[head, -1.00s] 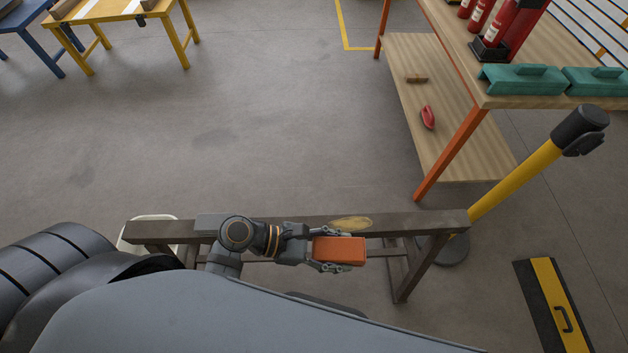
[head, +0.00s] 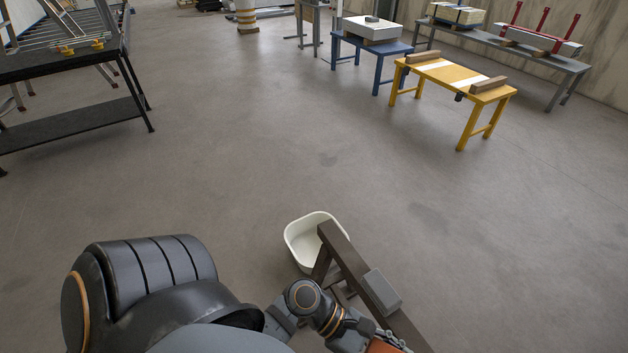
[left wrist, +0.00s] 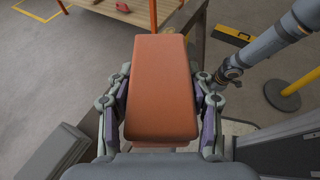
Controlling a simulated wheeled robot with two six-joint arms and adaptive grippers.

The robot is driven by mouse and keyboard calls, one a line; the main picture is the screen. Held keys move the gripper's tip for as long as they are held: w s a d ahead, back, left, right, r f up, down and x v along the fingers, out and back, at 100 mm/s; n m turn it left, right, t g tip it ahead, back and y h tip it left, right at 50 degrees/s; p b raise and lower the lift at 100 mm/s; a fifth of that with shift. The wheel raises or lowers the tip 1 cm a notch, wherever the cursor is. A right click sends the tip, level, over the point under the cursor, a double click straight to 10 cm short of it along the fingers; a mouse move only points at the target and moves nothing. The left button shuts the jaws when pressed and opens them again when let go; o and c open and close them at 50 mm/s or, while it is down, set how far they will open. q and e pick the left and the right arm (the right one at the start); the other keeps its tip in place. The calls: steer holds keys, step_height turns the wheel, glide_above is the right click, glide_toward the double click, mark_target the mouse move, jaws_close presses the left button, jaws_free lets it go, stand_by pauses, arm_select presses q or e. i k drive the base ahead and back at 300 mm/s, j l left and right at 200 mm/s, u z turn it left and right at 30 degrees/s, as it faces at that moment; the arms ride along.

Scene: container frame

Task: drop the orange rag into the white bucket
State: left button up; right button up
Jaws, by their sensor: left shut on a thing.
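The orange rag (head: 381,347) looks like a folded block, cut by the bottom edge of the head view. My left gripper (head: 390,340) is shut on it. In the left wrist view the rag (left wrist: 162,85) sits between the two fingers (left wrist: 162,110). The white bucket (head: 308,228) stands on the floor beyond and left of my left gripper, apart from it. It looks empty, with its right side partly hidden by a beam. An arm at upper right in the left wrist view appears to be my right one; its gripper (left wrist: 224,77) is too small to read.
A brown trestle beam (head: 352,267) runs beside the bucket, with a grey block (head: 382,291) on it. A yellow table (head: 445,75) and a blue table (head: 372,49) stand far back. A black shelf (head: 75,120) stands at left. The middle floor is clear.

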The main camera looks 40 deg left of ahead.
mark_target(312, 250)
steer(key=u, duration=1.35)
steer(key=z, duration=0.3)
steer(key=i+j+z, duration=0.1)
steer(key=j+z, duration=0.65)
steer(key=j, duration=0.25)
steer(key=j+z, duration=0.4)
steer(key=j, duration=0.15)
